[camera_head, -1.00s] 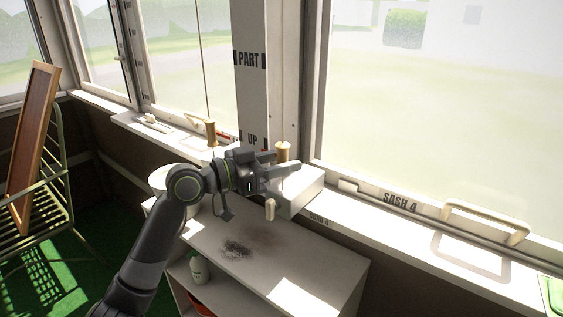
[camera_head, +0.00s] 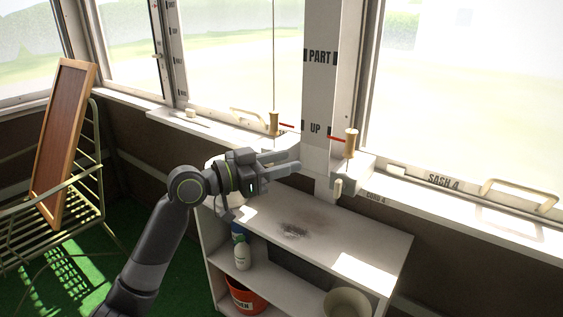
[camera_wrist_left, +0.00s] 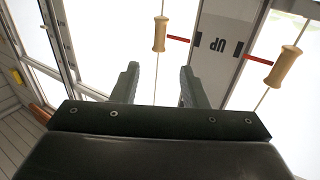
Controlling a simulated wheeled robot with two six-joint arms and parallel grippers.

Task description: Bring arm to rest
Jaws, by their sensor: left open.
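My left gripper (camera_head: 283,160) is raised in front of the window wall, above the back of the white shelf unit (camera_head: 385,247). A red mark lies beside each pull on the post (camera_head: 319,80). My right gripper is not in view.
A slatted metal chair (camera_head: 75,205) with a wood-framed board (camera_head: 62,145) stands at left. The shelf holds a white bottle (camera_head: 241,256), a red bucket (camera_head: 243,297) and a pale pot (camera_head: 347,303). Window sill handles (camera_head: 520,192) project at right. The shelf top has a dark smudge.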

